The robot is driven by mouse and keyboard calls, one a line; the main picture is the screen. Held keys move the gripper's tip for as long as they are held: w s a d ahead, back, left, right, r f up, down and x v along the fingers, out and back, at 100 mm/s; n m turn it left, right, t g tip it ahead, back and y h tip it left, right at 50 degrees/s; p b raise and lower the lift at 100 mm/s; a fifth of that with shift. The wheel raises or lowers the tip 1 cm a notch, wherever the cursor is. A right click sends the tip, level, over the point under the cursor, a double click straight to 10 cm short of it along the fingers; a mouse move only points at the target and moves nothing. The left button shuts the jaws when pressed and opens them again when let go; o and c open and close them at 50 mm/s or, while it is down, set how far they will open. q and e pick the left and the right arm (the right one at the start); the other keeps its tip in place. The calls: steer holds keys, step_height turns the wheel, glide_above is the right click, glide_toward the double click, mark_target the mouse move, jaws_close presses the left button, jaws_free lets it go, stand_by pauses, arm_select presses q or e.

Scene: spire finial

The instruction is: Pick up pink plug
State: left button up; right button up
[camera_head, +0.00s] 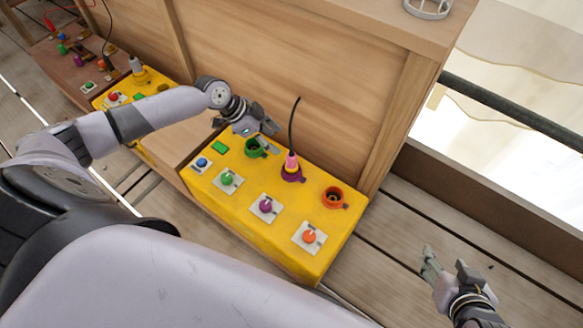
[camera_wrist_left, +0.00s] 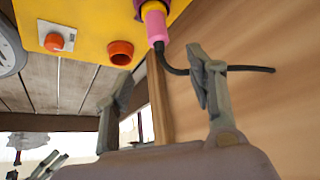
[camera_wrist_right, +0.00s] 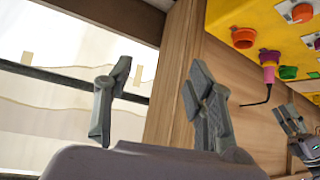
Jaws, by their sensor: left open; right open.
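The pink plug (camera_head: 291,161) stands upright in a purple socket (camera_head: 292,174) on the yellow box, its black cable rising from its top. The plug also shows in the left wrist view (camera_wrist_left: 155,27), beyond the fingers, and in the right wrist view (camera_wrist_right: 268,73). My left gripper (camera_head: 268,128) is open and empty, to the left of the plug and apart from it, near the green socket (camera_head: 254,148). My right gripper (camera_head: 446,264) is open and empty, low over the plank floor, well to the right of the yellow box.
The yellow box (camera_head: 235,203) also carries an orange socket (camera_head: 333,197) and several coloured knobs on white plates. A wooden panel (camera_head: 330,95) rises right behind it. Another yellow box with a grey plug (camera_head: 136,66) stands further left. The plank floor at right is clear.

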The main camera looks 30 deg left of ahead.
mark_target(291, 155)
arm_select(q)
steer(key=b+x, duration=0.1)
steer(key=x, duration=0.4)
steer(key=shift+d+f, duration=0.1)
steer(key=shift+f, duration=0.1)
steer(key=shift+w+d+f+b, duration=0.15)
steer(key=shift+d+f+b, duration=0.05)
steer(key=shift+f+b, duration=0.25)
steer(key=b+x, duration=0.2)
steer(key=x, duration=0.2)
steer(key=shift+f, duration=0.35)
arm_select(e)
steer(key=w+a+r+t+y, duration=0.1)
steer(key=w+r+t, duration=0.3)
steer(key=r, duration=0.4)
steer(key=w+a+r+t+y, duration=0.2)
steer(key=w+a+r+t, duration=0.1)
steer(key=r+t, duration=0.3)
step_height(291, 155, up, 2)
steer(key=shift+w+a+n+t, duration=0.2)
steer(key=shift+w+n+t, duration=0.1)
steer(key=shift+w+t, duration=0.1)
arm_select(q)
jaws_close()
